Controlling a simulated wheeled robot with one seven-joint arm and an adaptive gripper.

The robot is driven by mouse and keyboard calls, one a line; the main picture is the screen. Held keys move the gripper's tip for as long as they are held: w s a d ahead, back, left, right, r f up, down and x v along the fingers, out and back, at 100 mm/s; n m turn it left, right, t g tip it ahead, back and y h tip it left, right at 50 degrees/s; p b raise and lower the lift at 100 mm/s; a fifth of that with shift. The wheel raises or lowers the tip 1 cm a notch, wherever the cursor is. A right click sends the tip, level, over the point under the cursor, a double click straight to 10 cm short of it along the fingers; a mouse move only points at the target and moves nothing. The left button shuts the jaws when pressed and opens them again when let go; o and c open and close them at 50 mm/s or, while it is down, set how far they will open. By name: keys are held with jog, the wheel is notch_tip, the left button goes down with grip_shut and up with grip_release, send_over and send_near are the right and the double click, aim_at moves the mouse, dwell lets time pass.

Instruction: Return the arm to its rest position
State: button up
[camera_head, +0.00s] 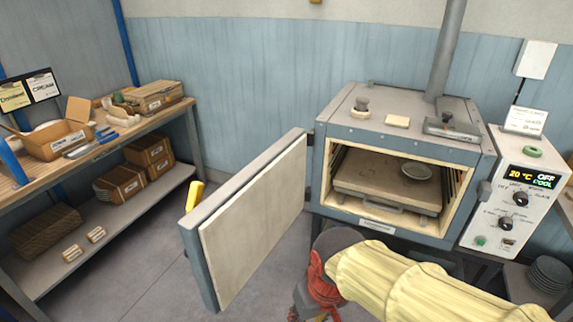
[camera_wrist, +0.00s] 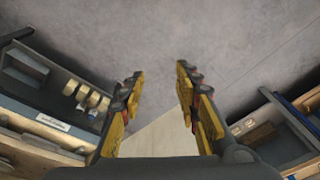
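My gripper (camera_wrist: 160,85) is open and empty in the wrist view, its two yellow and dark fingers apart over the grey floor. In the head view my arm, in a yellow sleeve, reaches in from the lower right and ends in front of the kiln; the fingertips there are mostly out of sight. The kiln (camera_head: 385,225) stands open, with its door (camera_head: 255,225) swung out to the left. Inside it a small round dish (camera_head: 416,171) sits on a shelf slab (camera_head: 375,185).
A workbench (camera_head: 150,125) with boxes and tools stands at the left, with a lower shelf (camera_head: 110,225). A control box (camera_head: 520,200) reading 20 °C OFF is right of the kiln. Dark plates (camera_head: 549,272) are stacked at the lower right. Floor (camera_head: 150,285) is clear between bench and door.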

jog(key=s+d+r+m+t, duration=0.2)
jog(key=d+r, duration=0.2)
jog(key=d, duration=0.3)
jog(key=s+d+r+m+t+h, duration=0.1)
jog(key=s+d+r+m+t, duration=0.1)
jog(key=d+r, duration=0.2)
jog(key=d, duration=0.3)
jog(key=shift+d+r, duration=0.2)
jog(key=shift+r, duration=0.05)
jog(key=shift+s+a, duration=0.1)
jog(key=shift+a, duration=0.05)
